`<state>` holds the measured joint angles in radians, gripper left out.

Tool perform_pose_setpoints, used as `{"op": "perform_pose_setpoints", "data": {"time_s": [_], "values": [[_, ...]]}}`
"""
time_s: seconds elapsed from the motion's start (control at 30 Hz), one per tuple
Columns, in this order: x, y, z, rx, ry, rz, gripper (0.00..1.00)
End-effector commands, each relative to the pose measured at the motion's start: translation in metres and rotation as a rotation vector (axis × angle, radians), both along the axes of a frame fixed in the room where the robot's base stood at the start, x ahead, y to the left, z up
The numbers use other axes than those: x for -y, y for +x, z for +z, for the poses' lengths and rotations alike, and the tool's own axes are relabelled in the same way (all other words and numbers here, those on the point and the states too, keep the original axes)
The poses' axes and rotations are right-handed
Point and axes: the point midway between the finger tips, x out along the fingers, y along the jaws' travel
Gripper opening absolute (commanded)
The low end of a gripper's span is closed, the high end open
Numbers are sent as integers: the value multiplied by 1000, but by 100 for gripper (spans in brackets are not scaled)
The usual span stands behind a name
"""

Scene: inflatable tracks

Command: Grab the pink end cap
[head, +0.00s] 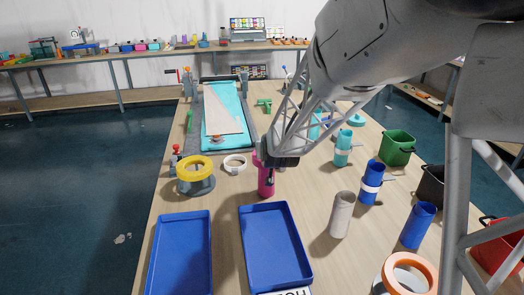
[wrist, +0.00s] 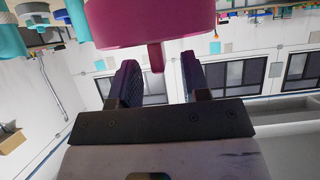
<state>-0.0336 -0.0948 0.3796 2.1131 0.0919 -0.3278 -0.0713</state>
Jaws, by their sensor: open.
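The pink end cap (head: 266,188) shows in the head view as an upright magenta piece on the table, just behind the right blue tray. My gripper (head: 268,162) is at its top and partly covers it. In the wrist view the pink end cap (wrist: 150,24) fills the top centre, with a short stub pointing down toward the gap between my fingers. My gripper (wrist: 161,80) is open there, one dark finger on each side of that gap. The stub's tip is near the fingertips; I cannot tell whether they touch.
Two blue trays, left (head: 180,255) and right (head: 275,245), lie in front. A yellow ring (head: 194,168) on a stand and a white ring (head: 235,163) are to the left. A beige tube (head: 341,214), blue tubes (head: 417,226) and a green bin (head: 397,147) stand to the right.

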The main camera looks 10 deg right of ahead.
Motion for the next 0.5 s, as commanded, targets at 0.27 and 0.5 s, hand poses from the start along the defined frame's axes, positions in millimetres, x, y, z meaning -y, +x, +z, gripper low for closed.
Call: {"op": "perform_pose_setpoints", "data": {"time_s": [0.27, 0.5], "values": [[0, 9, -5, 0, 0, 0, 43], [0, 9, -5, 0, 0, 0, 43]]}}
